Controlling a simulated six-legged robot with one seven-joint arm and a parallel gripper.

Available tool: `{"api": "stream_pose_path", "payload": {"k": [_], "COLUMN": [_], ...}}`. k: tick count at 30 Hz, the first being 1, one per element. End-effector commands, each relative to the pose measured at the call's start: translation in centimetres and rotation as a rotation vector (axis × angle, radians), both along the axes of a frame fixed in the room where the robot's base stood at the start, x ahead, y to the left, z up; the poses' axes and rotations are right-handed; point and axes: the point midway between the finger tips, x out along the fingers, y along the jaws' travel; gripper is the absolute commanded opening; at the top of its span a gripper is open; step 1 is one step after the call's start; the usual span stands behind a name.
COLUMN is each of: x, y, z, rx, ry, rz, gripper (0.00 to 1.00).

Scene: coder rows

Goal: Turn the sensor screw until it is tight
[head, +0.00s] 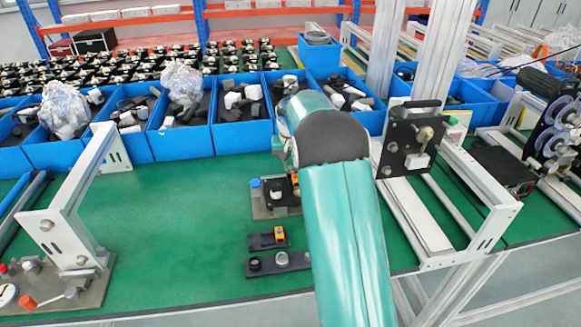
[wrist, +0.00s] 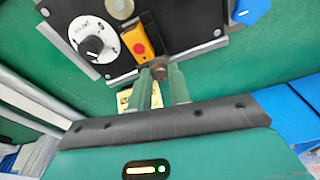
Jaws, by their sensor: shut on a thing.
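In the wrist view, the two green fingers of my gripper (wrist: 162,79) point at the edge of a black plate. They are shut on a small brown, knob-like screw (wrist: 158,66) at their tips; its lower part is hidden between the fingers. An orange box with a red button (wrist: 138,43) sits just beside the screw, and a white dial with a black knob (wrist: 93,42) is left of it. A yellowish part shows behind the fingers. In the head view my teal arm hides the gripper and the screw; part of the fixture (head: 263,210) shows at its left.
Blue bins (head: 240,122) with dark and white parts line the back. Two small black fixtures (head: 275,264) lie in front on the green table (head: 170,225). Aluminium frames stand left (head: 75,205) and right (head: 470,190). The table's left middle is clear.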

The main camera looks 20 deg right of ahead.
Motion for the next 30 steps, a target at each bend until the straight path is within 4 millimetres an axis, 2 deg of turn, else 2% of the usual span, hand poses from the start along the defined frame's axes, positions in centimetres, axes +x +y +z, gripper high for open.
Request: {"api": "stream_pose_path", "payload": {"k": [16, 27, 30], "x": [0.2, 0.18, 0.25], "y": [0.18, 0.18, 0.24], "z": [-0.15, -0.11, -0.12], "rx": [-0.002, 0.0, -0.001], "ry": [0.0, 0.0, -0.001], "rz": [-0.671, -0.726, -0.791], "gripper": [0.0, 0.0, 0.0]}}
